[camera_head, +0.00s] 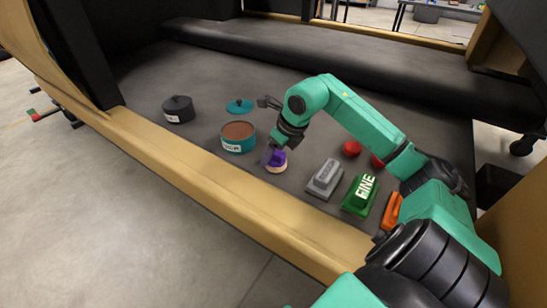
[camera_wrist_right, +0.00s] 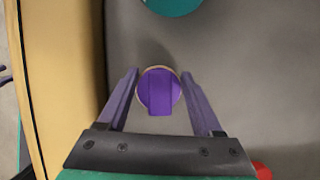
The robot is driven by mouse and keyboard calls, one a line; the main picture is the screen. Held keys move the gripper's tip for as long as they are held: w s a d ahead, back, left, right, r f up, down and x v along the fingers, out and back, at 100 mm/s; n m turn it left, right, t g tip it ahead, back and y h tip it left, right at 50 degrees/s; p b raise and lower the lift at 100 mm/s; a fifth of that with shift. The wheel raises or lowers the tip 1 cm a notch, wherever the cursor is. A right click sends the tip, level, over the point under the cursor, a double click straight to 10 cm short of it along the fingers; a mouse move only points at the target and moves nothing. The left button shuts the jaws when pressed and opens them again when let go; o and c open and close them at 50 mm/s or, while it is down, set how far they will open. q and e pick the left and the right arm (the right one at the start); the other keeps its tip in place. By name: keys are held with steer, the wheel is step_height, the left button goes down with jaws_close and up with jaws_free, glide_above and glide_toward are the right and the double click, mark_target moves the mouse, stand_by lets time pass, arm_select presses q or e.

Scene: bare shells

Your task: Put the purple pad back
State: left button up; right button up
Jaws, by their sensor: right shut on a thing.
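The purple pad (camera_head: 280,158) is a small round piece with a purple top and a pale rim below. It is right of the teal pot in the head view. My right gripper (camera_head: 272,156) is shut on it, with its fingers coming from above. In the right wrist view the purple pad (camera_wrist_right: 159,90) is between the two purple-grey fingers of the right gripper (camera_wrist_right: 158,88). Whether the pad touches the surface below is hard to tell. My left gripper is not in view.
A teal pot (camera_head: 238,146) with brown contents, a teal lid (camera_head: 239,106) and a dark lidded pot (camera_head: 178,109) stand to the left. A grey block (camera_head: 325,177), a green block (camera_head: 360,195), an orange piece (camera_head: 392,211) and red balls (camera_head: 352,148) lie right. A wooden edge (camera_head: 230,195) runs in front.

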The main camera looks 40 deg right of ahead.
steer(key=shift+f, duration=0.35)
steer(key=o, duration=1.4)
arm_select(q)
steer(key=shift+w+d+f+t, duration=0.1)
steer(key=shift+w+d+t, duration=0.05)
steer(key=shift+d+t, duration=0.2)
arm_select(e)
steer(key=shift+o, duration=0.2)
steer(key=shift+r, duration=0.35)
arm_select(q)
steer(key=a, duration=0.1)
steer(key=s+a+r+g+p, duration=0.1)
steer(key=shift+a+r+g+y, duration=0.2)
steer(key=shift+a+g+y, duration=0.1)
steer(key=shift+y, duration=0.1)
arm_select(e)
steer(key=v, duration=1.1)
steer(key=shift+s+r, duration=0.2)
steer(key=shift+r, duration=0.05)
